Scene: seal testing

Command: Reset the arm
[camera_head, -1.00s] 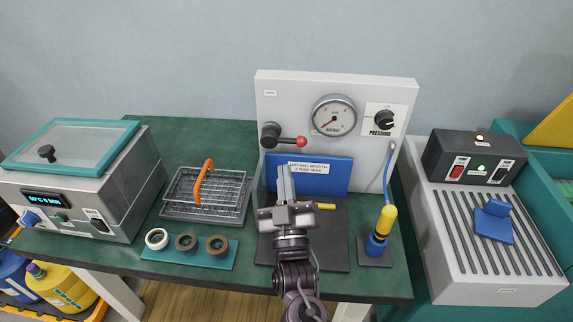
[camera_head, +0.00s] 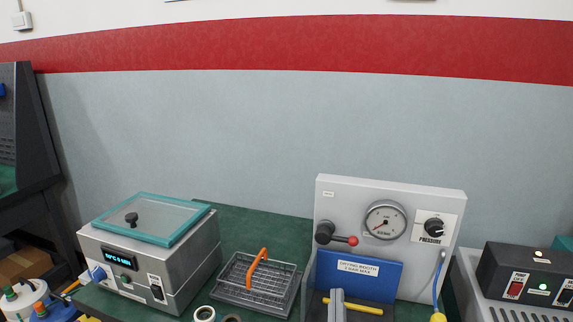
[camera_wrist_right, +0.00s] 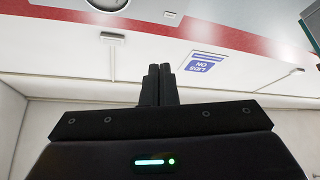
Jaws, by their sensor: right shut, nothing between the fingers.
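My left gripper is not in view.
A pressure panel (camera_head: 340,200) with gauge and red-knobbed lever stands behind the booth. A teal-lidded bath (camera_head: 130,275), a wire basket (camera_head: 240,285) with orange handle and seal rings (camera_head: 204,313) are left. A dark switch box (camera_head: 525,270) is right.

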